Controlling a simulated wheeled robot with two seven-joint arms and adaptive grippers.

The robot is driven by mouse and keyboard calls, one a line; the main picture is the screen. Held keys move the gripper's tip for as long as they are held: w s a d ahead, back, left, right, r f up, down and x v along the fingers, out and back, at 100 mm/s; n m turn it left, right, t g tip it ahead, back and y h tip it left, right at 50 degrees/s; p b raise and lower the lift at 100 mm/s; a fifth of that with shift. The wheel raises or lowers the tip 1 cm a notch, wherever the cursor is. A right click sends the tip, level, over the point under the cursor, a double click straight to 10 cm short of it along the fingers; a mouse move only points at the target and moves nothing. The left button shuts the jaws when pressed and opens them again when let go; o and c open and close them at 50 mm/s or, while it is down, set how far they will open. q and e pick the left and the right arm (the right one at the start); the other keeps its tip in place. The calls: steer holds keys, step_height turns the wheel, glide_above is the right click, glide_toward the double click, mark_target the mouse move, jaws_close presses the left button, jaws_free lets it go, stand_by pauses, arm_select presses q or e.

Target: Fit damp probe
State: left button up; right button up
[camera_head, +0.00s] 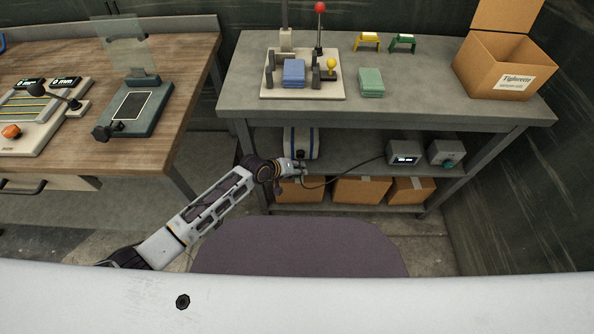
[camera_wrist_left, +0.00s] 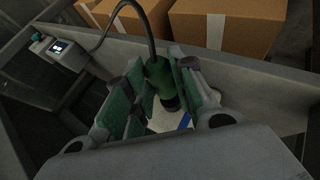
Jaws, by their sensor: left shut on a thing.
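The damp probe (camera_wrist_left: 158,72) is a dark green cylinder with a black cable at one end and a dark tip at the other. My left gripper (camera_wrist_left: 160,82) is shut on it, with a green-padded finger on each side. In the head view the left gripper (camera_head: 298,168) is at the front of the lower shelf, just below the white blue-striped bale (camera_head: 301,145). A bit of white and blue shows past the probe's tip in the wrist view; whether they touch cannot be told. The cable runs to a grey meter (camera_head: 404,152) with a lit display. My right gripper is not in view.
A grey box (camera_head: 446,152) with a green knob stands right of the meter. Cardboard boxes (camera_head: 361,190) sit underneath. The bench top (camera_head: 420,95) above holds a press fixture (camera_head: 303,80), green cloths (camera_head: 370,82) and an open carton (camera_head: 500,65).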

arm_select(q)
steer(key=shift+w+b, duration=0.35)
steer(key=shift+w, duration=0.85)
stand_by(0.7)
steer(key=o, duration=1.1)
steer(key=shift+v, duration=6)
steer(key=shift+r, duration=0.1)
step_height(320, 180, up, 9)
steer(key=p, duration=0.9)
steer(key=shift+r+p, duration=0.35)
steer(key=shift+p, duration=0.2)
